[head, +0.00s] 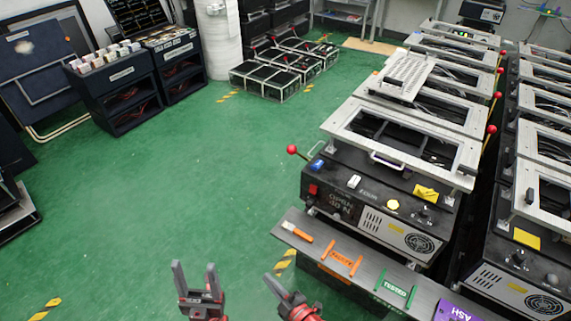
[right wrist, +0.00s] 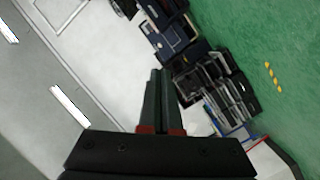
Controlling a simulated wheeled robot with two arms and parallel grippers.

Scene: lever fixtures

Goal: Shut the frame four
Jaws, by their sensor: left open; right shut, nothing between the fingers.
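Several metal frames sit on black fixture boxes in two rows in the head view. The nearest silver frame (head: 345,119) lies over its box, with a handle (head: 386,161) on its front edge. A red-ball lever (head: 292,149) sticks out at its left. My left gripper (head: 194,267) is open and empty over the green floor. My right gripper (head: 272,283) is shut and empty, left of the nearest fixture and apart from it. Its closed fingers (right wrist: 159,85) also show in the right wrist view.
A grey shelf (head: 325,265) with labelled tools stands before the nearest fixture. More red-ball levers (head: 492,129) stand between the rows. Dark bins (head: 120,85) and black crates (head: 280,68) stand at the back. The green floor (head: 150,180) is clear on the left.

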